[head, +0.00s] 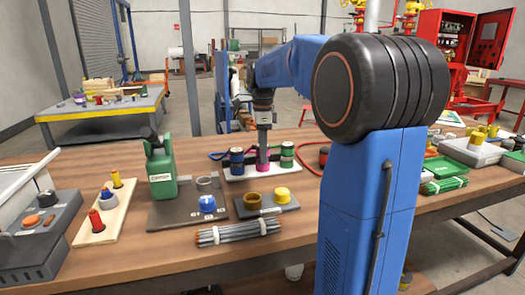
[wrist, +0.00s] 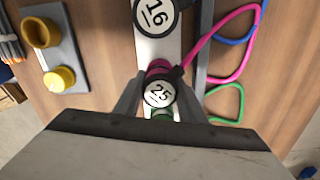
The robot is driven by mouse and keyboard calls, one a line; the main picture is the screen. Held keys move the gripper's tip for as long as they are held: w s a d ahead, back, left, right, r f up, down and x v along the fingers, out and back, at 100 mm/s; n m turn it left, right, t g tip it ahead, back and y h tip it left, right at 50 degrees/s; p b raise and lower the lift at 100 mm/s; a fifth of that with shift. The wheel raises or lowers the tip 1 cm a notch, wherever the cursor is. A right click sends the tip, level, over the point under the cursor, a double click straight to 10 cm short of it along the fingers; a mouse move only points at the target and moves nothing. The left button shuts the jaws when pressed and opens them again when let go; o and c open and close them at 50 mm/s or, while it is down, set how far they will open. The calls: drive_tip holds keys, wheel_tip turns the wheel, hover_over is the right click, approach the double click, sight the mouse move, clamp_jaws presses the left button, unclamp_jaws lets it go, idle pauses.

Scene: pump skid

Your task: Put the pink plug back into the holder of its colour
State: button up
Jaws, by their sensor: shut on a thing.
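My gripper (head: 262,140) points straight down over the middle of a white board (head: 232,175). It is shut on the pink plug, whose round cap marked 25 (wrist: 158,93) sits between the fingers in the wrist view. A pink cord (wrist: 212,42) runs from the cap up to the right. A pink holder (head: 262,168) shows on the board right under the fingers, between the blue position (head: 237,160) and the green position (head: 287,155). The fingers hide most of the plug, so I cannot tell how far it sits in the holder.
A cap marked 16 (wrist: 155,13) stands close beside the held plug in the wrist view. Blue and green cords loop nearby. A grey plate with a yellow cap (head: 282,194), a bundle of rods (head: 225,232) and a green can (head: 160,170) stand nearer and left.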

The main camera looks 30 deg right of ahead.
drive_tip(key=shift+f, duration=0.2)
drive_tip(key=o, duration=1.3)
wheel_tip(320, 180, up, 18)
drive_tip(key=shift+f, duration=0.25)
